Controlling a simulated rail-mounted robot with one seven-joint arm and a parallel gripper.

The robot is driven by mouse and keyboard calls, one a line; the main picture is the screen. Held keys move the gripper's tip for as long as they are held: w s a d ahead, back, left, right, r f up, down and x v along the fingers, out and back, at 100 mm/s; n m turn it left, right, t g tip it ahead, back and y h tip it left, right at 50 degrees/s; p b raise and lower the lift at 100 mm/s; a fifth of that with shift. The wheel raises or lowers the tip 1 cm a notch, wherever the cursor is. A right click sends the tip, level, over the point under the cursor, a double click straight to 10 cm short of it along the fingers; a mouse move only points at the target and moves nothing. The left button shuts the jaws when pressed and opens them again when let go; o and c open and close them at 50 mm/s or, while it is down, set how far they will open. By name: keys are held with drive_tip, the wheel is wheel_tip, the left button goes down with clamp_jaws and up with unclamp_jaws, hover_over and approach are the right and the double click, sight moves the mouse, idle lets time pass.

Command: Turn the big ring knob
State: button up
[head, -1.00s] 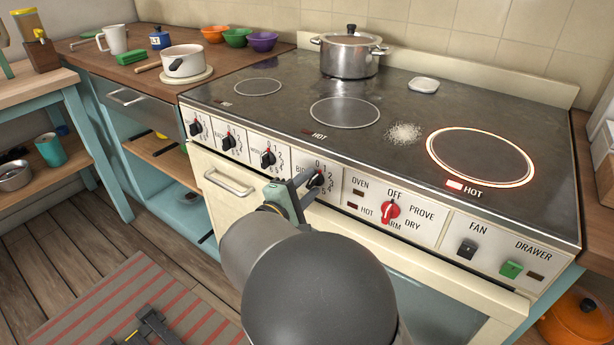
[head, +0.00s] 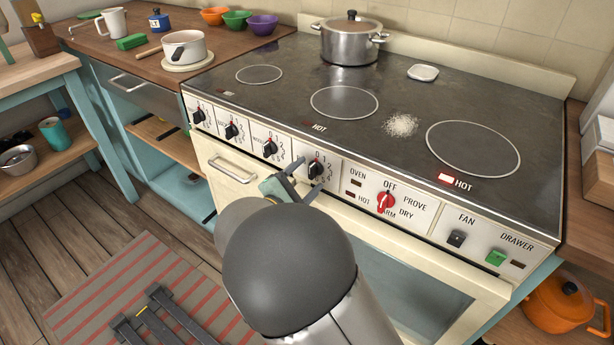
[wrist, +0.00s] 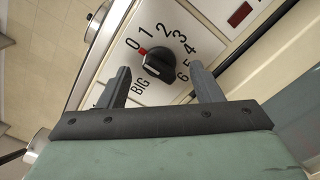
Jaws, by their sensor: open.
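The big ring knob (head: 317,169) is the black knob on the fourth dial of the cooker's front panel. It shows in full in the wrist view (wrist: 158,64), beside the word BIG, with its red mark at 0. My gripper (head: 306,178) is open and empty just in front of this knob. In the wrist view its two fingers (wrist: 160,72) stand apart on either side of the knob, with visible gaps. The big ring (head: 473,149) at the right of the hob is dark, and the HOT lamp (head: 445,178) beside it is lit red.
Three similar knobs (head: 270,147) sit left of the dial. The red oven knob (head: 386,202), fan switch (head: 456,238) and green drawer switch (head: 496,257) sit right. A steel pot (head: 348,40) and spilled white grains (head: 401,125) are on the hob. An oven handle (head: 231,169) juts out below the panel.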

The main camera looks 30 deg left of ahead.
drive_tip(key=shift+s, duration=0.55)
drive_tip(key=shift+s, duration=0.1)
drive_tip(key=s, duration=0.5)
drive_tip(key=shift+s+a, duration=0.1)
drive_tip(key=shift+s, duration=0.3)
drive_tip(key=w+d+r+m+g+h+p, duration=0.1)
drive_tip(key=d+r+m+g+h+p, duration=0.25)
drive_tip(key=d, duration=0.75)
drive_tip(key=w+d+r+m+g+h+p, duration=0.15)
drive_tip(key=d+m+g, duration=0.4)
drive_tip(key=d, duration=0.65)
drive_tip(key=w+d+r+m+g+h+p, duration=0.1)
drive_tip(key=d+r+m+g+h+p, duration=0.25)
drive_tip(key=d, duration=0.75)
drive_tip(key=s+d+r+m+g+y+p, duration=0.1)
drive_tip(key=s+d+m+g+y, duration=0.4)
drive_tip(key=s+d+m+y, duration=0.4)
drive_tip(key=s+d+m, duration=0.3)
drive_tip(key=d+m, duration=0.1)
drive_tip(key=shift+s+r+p, duration=0.15)
drive_tip(key=shift+r+p, duration=0.05)
drive_tip(key=shift+p, duration=0.2)
